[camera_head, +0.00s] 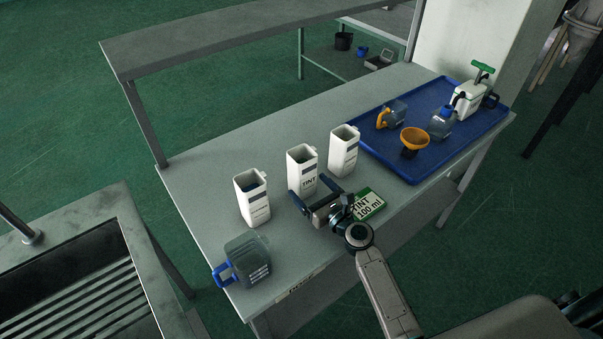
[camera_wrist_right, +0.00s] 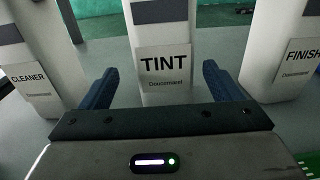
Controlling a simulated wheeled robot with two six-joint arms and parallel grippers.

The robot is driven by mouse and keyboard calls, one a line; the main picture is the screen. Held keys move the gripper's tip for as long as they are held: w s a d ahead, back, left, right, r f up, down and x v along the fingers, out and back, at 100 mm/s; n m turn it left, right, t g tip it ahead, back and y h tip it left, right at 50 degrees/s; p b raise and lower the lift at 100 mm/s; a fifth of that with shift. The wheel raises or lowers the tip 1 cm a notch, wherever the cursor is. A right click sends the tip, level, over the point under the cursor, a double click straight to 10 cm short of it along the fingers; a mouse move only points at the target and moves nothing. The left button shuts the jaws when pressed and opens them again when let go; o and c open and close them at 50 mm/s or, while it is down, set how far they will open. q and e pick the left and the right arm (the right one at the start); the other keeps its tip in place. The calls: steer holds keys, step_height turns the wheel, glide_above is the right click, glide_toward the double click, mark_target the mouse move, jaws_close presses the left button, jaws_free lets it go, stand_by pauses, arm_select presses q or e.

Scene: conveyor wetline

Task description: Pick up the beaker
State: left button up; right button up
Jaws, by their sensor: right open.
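A clear beaker-like jug with a blue handle (camera_head: 243,262) stands at the bench's near left end. A smaller clear jug with an orange handle (camera_head: 396,114) stands on the blue tray (camera_head: 402,169); I cannot tell which is the beaker meant. My right gripper (camera_head: 309,193) is open and low over the bench, before the white TINT container (camera_head: 303,165). In the right wrist view, the TINT container (camera_wrist_right: 163,45) stands upright between the two blue fingers, beyond them; contact is not clear. My left gripper is not in view.
White containers flank it: CLEANER (camera_head: 251,200) and FINISH (camera_head: 344,153). A green-edged "TINT 100 ml" card (camera_head: 368,206) lies by my right wrist. The tray also holds an orange funnel (camera_head: 414,138), a blue-capped jug (camera_head: 441,124) and a green-topped white sprayer (camera_head: 468,98). A raised shelf (camera_head: 230,30) spans the back.

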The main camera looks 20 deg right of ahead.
mark_target(296, 160)
steer(key=x, duration=0.2)
steer(key=p+x, duration=0.1)
steer(key=x, duration=0.2)
steer(key=shift+w+d+r, duration=0.1)
steer(key=shift+d+r, duration=0.1)
steer(key=shift+r, duration=0.05)
steer(key=shift+w+a+f, duration=0.1)
steer(key=shift+w, duration=0.2)
steer(key=shift+s, duration=0.15)
steer(key=c, duration=0.6)
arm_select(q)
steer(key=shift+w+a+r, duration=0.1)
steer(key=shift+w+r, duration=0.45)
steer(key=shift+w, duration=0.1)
arm_select(e)
steer(key=c, duration=0.8)
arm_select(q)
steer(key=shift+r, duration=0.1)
arm_select(e)
steer(key=shift+o, duration=0.2)
steer(key=shift+r, duration=0.25)
